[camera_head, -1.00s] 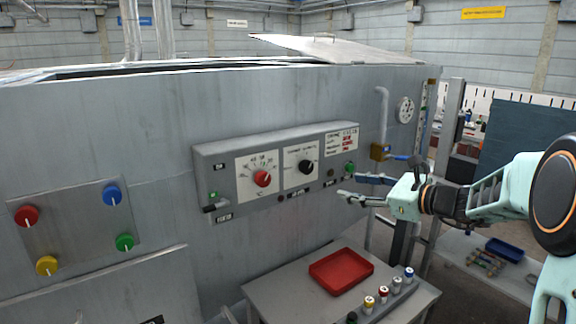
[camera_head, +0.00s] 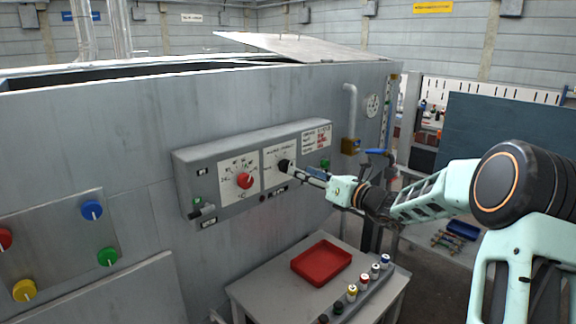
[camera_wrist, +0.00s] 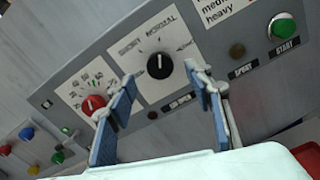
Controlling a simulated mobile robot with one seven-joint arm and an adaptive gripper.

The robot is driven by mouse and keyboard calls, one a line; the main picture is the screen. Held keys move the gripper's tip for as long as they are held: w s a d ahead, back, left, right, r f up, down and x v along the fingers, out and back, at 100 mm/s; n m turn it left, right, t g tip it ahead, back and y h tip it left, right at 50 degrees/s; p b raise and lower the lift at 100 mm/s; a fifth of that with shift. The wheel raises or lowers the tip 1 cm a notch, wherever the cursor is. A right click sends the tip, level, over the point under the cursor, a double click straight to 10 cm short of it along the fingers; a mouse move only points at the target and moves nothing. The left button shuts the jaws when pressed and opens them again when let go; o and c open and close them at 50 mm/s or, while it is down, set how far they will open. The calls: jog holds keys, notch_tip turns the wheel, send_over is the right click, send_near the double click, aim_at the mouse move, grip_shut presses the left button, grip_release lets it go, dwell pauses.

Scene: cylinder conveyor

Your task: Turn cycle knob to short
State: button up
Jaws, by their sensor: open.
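The black cycle knob (camera_head: 284,166) is on the white right-hand dial plate of the grey control panel. In the wrist view the knob (camera_wrist: 158,66) lies between and slightly beyond my two fingertips. The label left of it reads SHORT and the one above it reads NORMAL. A small pale mark on the knob appears to point up, roughly toward NORMAL. My gripper (camera_wrist: 163,80) is open, with a blue-padded finger on each side. In the head view my gripper (camera_head: 302,172) reaches the knob from the right and partly covers the plate. Contact with the knob cannot be told.
A red temperature knob (camera_head: 244,181) sits left of the cycle knob, close to my left finger in the wrist view. A green START button (camera_wrist: 283,27) is to the right. A table with a red tray (camera_head: 321,263) and several small cylinders stands below the panel.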

aim_at(286, 166)
jog(key=p+x, duration=0.1)
jog(key=x, duration=0.5)
jog(key=shift+a, duration=0.2)
jog(key=shift+w, duration=0.15)
jog(key=shift+c, duration=0.2)
jog(key=c, duration=1.1)
jog(key=shift+f, duration=0.1)
jog(key=shift+f+b, duration=0.1)
jog(key=shift+b, duration=0.4)
